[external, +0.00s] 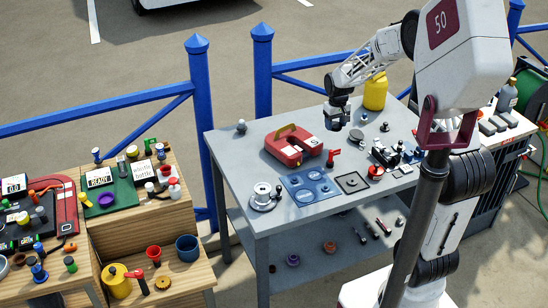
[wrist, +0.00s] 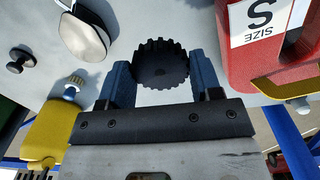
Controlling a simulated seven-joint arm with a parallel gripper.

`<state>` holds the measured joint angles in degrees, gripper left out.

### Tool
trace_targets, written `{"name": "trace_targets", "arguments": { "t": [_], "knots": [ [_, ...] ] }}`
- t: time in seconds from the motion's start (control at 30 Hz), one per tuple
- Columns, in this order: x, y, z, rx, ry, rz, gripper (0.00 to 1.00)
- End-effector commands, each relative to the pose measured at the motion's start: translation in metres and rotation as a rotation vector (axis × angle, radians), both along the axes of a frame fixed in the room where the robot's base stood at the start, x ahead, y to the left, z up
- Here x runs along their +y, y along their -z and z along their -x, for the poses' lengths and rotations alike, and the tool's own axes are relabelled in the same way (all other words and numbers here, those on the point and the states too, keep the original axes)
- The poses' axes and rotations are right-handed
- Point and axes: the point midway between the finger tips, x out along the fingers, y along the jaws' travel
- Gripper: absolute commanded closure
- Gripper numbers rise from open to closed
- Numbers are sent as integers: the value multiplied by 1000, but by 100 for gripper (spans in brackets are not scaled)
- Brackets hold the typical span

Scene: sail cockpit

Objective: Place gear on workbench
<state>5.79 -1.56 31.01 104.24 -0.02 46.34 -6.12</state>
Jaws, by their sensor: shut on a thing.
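A black toothed gear (wrist: 161,63) sits between the two blue fingers of my gripper (wrist: 160,82) in the wrist view. The fingers are closed on its sides. In the external view my gripper (external: 338,118) points down over the far middle of the grey workbench (external: 225,147), behind the red case. The gear is too small and dark to make out clearly there. I cannot tell whether it touches the bench top.
A red case (external: 290,149) stands near my gripper, also at right in the wrist view (wrist: 255,60). A yellow container (external: 375,92) is behind. Blue mat (external: 309,187), spool (external: 262,195) and small parts occupy the front and right. The bench's left end is mostly clear.

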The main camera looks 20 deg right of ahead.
Motion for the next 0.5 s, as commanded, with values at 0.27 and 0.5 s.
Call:
{"name": "trace_targets", "arguments": {
  "t": [0.27,0.5],
  "knots": [
    [-35,24,25,0,8,0,70],
    [-41,29,29,-1,7,0,70]
  ]
}}
